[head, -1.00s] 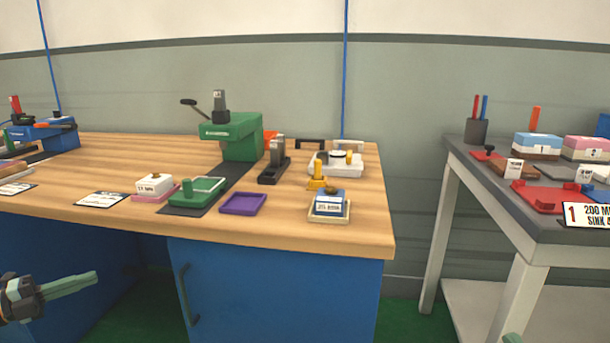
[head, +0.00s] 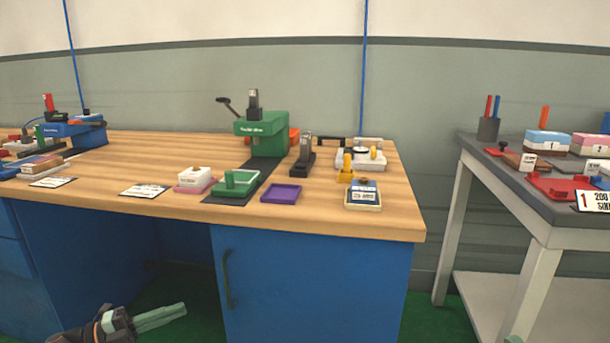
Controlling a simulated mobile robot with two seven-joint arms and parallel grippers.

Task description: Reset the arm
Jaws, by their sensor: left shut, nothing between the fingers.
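My left gripper (head: 160,317) is at the bottom left of the head view, in front of the workbench and below its top. Its green fingers are together and hold nothing. It points to the right, apart from everything. At the bottom edge, right of the middle, a small green tip (head: 514,339) shows, which looks like part of my right gripper. The rest of it is out of the picture, so its jaws cannot be judged.
The wooden workbench (head: 120,203) with a blue cabinet (head: 318,290) stands ahead. It carries a green press (head: 262,138), a purple tray (head: 281,193) and small blocks. A grey table (head: 540,206) with a red tray stands at the right. Green floor shows between them.

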